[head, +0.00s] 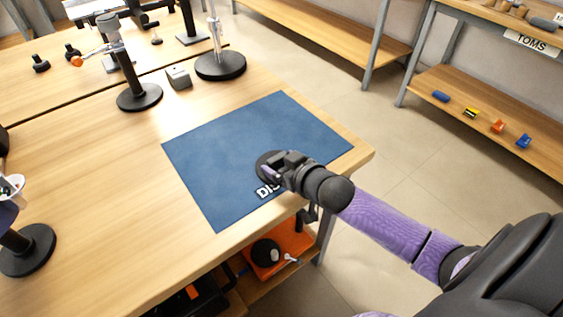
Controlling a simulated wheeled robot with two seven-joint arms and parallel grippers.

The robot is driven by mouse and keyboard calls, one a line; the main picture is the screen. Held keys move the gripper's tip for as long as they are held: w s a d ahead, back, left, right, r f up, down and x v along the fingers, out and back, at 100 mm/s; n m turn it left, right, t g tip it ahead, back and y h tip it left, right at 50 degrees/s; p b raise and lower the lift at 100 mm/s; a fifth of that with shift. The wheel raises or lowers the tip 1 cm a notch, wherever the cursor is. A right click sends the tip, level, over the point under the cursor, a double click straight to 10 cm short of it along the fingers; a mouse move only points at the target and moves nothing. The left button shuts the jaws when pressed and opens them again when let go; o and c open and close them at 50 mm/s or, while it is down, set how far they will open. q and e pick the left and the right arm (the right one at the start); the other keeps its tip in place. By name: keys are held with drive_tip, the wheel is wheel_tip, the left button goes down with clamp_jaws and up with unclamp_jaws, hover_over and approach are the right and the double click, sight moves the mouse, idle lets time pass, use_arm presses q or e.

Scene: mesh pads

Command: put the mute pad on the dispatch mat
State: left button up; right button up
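The dispatch mat (217,180) is a dark blue rectangle lying flat at the near right corner of the wooden table, its white lettering partly covered by my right arm. A dark round disc, which looks like the mute pad (262,162), shows at the fingers of my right gripper (276,167), over the front part of the mat. The gripper and wrist hide most of the disc. I cannot tell whether the fingers are closed on it, or whether it touches the mat. My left gripper is not in view.
Black round-based stands (139,97) and (220,66) and a small grey block (179,77) stand behind the mat. Another stand base (27,250) is at the left edge. An orange bin (282,248) sits on the shelf below. The table left of the mat is clear.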

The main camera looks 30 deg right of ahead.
drive_tip(key=shift+o, duration=0.4)
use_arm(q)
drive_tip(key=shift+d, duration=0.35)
use_arm(e)
drive_tip(key=shift+s+r, duration=0.1)
drive_tip(key=shift+r, duration=0.15)
drive_tip(key=a+p+v, duration=0.1)
drive_tip(key=p+v, duration=0.5)
drive_tip(key=v, duration=0.5)
drive_tip(key=s+d+f+g+h, duration=0.1)
drive_tip(key=s+d+f+g, duration=0.15)
drive_tip(key=s+f, duration=0.4)
drive_tip(key=s+d+f+g+h, duration=0.1)
drive_tip(key=s+f+g, duration=0.2)
drive_tip(key=f, duration=0.7)
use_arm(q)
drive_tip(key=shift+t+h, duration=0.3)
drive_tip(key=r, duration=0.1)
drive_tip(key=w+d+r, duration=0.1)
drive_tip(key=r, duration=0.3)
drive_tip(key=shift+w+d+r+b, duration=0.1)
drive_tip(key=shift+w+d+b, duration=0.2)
use_arm(e)
drive_tip(key=s+a+f+n+g, duration=0.1)
drive_tip(key=s+a+f+g, duration=0.3)
drive_tip(key=s+f, duration=0.3)
drive_tip(key=s+a+f+g, duration=0.4)
drive_tip(key=s+f, duration=0.3)
drive_tip(key=s, duration=0.9)
drive_tip(key=shift+n, duration=0.4)
